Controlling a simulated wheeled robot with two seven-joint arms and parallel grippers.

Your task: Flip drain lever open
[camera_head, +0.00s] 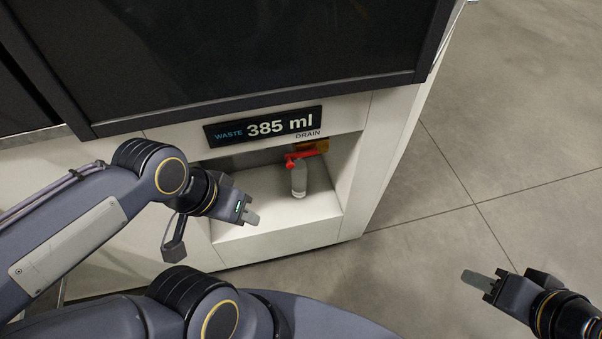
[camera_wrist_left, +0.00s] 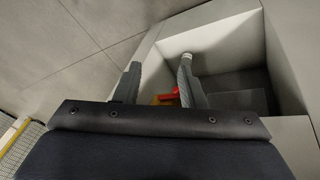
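My left gripper (camera_head: 252,216) is at the left front of the recess, apart from the lever in the head view. In the left wrist view its two fingers (camera_wrist_left: 158,82) are spread with a gap between them. The red lever (camera_wrist_left: 174,91) shows in that gap, close to the right finger, which partly hides it. My right gripper (camera_head: 477,281) is far off at the lower right over the floor; its finger gap is not clear.
The recess (camera_head: 232,235) has white side walls and a front ledge. A display (camera_head: 263,126) above it reads "WASTE 385 ml". An orange plate (camera_head: 318,147) is behind the lever. Open grey floor (camera_head: 510,130) lies right of the white machine.

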